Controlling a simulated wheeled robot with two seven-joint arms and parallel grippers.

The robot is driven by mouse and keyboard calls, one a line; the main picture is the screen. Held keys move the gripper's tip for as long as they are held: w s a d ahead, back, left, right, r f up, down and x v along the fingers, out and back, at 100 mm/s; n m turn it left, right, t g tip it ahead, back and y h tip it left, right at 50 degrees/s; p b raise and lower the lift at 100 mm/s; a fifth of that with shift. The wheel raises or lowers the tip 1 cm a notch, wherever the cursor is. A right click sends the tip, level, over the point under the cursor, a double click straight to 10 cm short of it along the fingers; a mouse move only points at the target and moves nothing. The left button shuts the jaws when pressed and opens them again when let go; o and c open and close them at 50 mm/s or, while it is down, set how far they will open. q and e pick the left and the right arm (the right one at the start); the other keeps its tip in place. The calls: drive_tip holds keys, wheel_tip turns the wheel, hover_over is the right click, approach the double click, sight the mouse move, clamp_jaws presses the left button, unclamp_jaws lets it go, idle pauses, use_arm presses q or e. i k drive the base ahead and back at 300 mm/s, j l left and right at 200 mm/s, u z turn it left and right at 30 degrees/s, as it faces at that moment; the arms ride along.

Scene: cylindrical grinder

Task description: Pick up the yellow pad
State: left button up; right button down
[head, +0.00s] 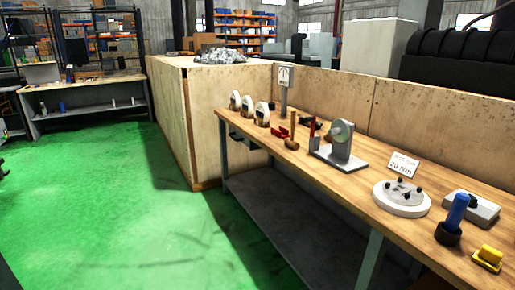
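The yellow pad (487,257) lies on the wooden workbench at the lower right of the head view, close to the bench's front edge.
The workbench (345,187) runs diagonally to the lower right. A blue cylinder with a dark base (452,218), a grey box (471,207), a white round plate (401,198), a small sign (403,164) and a grey fixture (341,146) stand near the pad. Green floor (140,215) is clear at left.

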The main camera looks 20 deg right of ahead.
sight(489, 259)
drive_tip(key=i+z, duration=0.25)
drive_tip(key=z, duration=0.2)
drive_tip(key=i+j+z, duration=0.1)
drive_tip(key=z, duration=0.35)
drive_tip(key=i+j+z, duration=0.2)
drive_tip(key=z, duration=0.2)
drive_tip(key=i+j+z, duration=0.3)
drive_tip(key=z, duration=0.15)
